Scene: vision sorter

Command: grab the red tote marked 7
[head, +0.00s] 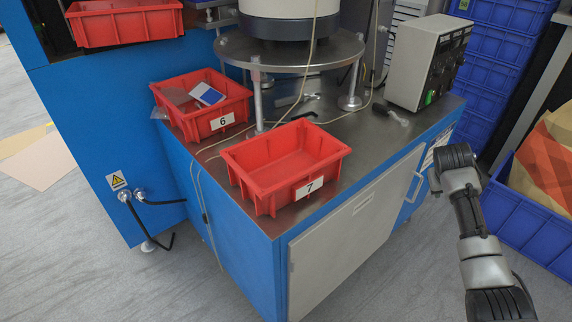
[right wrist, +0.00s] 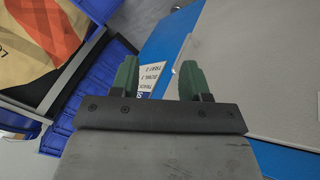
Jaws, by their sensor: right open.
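The red tote marked 7 (head: 283,198) sits upright near the front corner of the metal-topped blue cabinet in the head view. It looks empty, and its white number label faces the front right. My right arm shows at the right of the head view, beyond the cabinet's right side and apart from the tote; its fingertips cannot be made out there. In the right wrist view my right gripper (right wrist: 158,82) is open with nothing between its two green fingers. The tote is not in the right wrist view. My left gripper is not in view.
A red tote marked 6 (head: 243,106) with items in it stands behind and left of tote 7. A round raised plate (head: 232,48) on posts and a grey control box (head: 412,62) stand behind. Blue crates (head: 522,228) stand on the floor at the right.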

